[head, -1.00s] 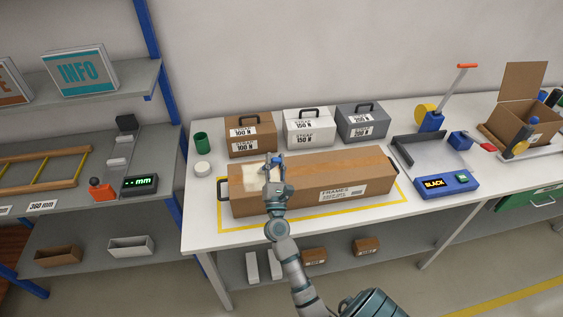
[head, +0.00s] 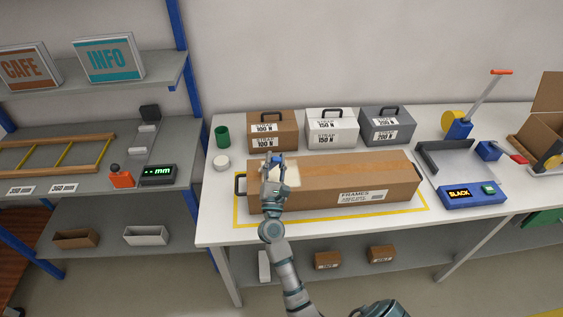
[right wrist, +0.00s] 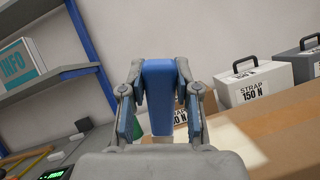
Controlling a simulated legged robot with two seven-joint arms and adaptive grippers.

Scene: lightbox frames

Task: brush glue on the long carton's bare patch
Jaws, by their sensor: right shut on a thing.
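The long brown carton (head: 345,176) lies on the white table inside a yellow outline. Its pale bare patch (head: 293,182) is on top near the left end, partly hidden by my right gripper; it also shows in the right wrist view (right wrist: 240,146). My right gripper (head: 273,166) is over the carton's left end, shut on a blue handle, which looks like the brush's (right wrist: 158,95). The brush's lower end is hidden, so I cannot tell if it touches the patch. My left gripper is not in view.
Three strap boxes, brown (head: 272,130), white (head: 332,127) and grey (head: 387,124), stand behind the carton. A shelf unit (head: 95,210) is at the left. The table's front strip is clear.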

